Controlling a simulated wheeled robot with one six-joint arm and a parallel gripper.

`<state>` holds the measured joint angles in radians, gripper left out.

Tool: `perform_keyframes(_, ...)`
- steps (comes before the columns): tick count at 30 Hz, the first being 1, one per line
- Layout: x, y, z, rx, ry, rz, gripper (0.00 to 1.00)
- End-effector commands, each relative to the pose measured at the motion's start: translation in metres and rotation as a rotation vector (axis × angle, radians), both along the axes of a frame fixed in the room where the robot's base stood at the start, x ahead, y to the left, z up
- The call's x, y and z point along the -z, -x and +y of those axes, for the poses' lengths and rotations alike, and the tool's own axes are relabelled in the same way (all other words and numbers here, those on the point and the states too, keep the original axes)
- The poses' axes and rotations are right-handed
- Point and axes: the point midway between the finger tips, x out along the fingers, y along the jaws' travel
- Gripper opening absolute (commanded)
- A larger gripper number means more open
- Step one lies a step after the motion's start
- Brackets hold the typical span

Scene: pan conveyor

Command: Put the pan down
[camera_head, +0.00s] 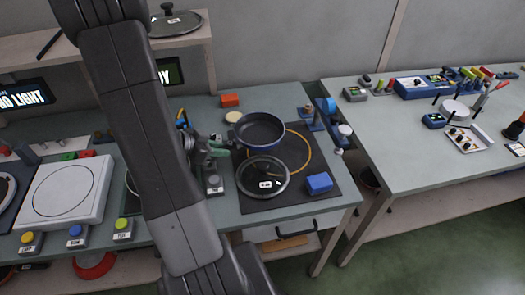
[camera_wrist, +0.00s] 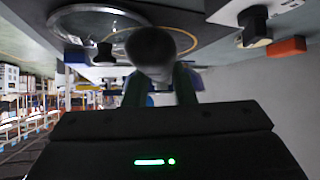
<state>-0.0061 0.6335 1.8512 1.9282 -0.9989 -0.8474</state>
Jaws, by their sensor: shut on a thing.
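The dark blue pan (camera_head: 258,128) is at the back of the dark mat (camera_head: 300,134), overlapping part of the yellow ring (camera_head: 308,150) in the head view. It looks level; I cannot tell whether it touches the mat. My gripper (camera_head: 221,147) is left of the pan, shut on its handle. In the wrist view, the blurred dark handle end (camera_wrist: 151,48) stands between the green fingers of my gripper (camera_wrist: 160,85). The pan's body is mostly hidden there.
A glass lid (camera_head: 263,178) lies in front of the pan, and a blue block (camera_head: 319,182) sits right of it. An orange block (camera_head: 230,100) and a pale disc (camera_head: 233,117) are behind. A stand with a blue part (camera_head: 325,106) is at the right edge.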

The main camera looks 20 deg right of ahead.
Motion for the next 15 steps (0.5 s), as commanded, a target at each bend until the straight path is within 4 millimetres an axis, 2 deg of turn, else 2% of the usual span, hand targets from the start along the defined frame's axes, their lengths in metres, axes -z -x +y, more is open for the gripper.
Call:
perform_keyframes(1, -0.002, -0.001, -0.013, 0.005, 0.001, 0.0, 0.0)
perform_keyframes(15, -0.002, -0.014, -0.114, 0.004, 0.001, -0.001, 0.0)
